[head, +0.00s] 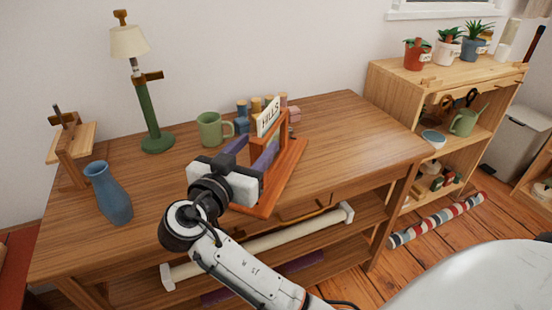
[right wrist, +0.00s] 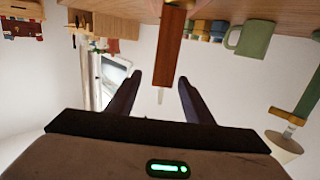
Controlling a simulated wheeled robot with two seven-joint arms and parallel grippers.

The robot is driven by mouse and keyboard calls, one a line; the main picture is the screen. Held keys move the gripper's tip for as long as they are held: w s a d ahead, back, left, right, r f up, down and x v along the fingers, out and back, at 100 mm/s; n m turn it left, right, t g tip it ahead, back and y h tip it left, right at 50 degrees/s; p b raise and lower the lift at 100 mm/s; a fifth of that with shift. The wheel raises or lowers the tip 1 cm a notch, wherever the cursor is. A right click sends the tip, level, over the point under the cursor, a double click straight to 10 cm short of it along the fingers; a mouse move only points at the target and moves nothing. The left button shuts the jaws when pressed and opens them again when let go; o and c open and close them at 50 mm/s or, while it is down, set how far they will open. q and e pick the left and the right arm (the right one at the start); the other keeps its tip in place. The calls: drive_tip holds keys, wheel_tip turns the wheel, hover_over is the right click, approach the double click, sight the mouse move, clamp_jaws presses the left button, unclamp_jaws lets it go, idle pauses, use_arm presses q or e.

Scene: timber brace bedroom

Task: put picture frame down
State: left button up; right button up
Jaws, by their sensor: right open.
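The picture frame seems to be the reddish-brown wooden piece (head: 291,165) with a cream "HILLS" plate, on the wooden table (head: 345,125). It looks upright on the tabletop; its near side is partly hidden by my right gripper. My right gripper (head: 254,150) is open at the frame's near left side, its dark fingers pointing towards it. In the right wrist view, which is upside down, a brown wooden edge of the frame (right wrist: 170,45) hangs from the tabletop between the two open fingers (right wrist: 160,86); contact cannot be told. My left gripper is out of view.
A green mug (head: 211,130) and several small coloured pieces stand behind the frame. A green lamp (head: 148,110), a blue vase (head: 108,193) and a small wooden stand (head: 70,150) are at the left. The table's right part is clear. A shelf (head: 395,85) stands right.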

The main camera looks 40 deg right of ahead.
sight(271, 130)
drive_tip(key=shift+s+a+f+h, duration=0.1)
drive_tip(key=shift+s+f+h, duration=0.1)
drive_tip(key=shift+f+h, duration=0.2)
drive_tip(key=shift+w+d+t, duration=0.15)
drive_tip(key=shift+d+t, duration=0.15)
drive_tip(key=shift+t, duration=0.1)
drive_tip(key=x, duration=0.6)
drive_tip(key=p+x, duration=0.1)
drive_tip(key=x, duration=0.2)
drive_tip(key=shift+w+f, duration=0.3)
clamp_jaws()
idle(0.4)
drive_tip(key=shift+r, duration=0.3)
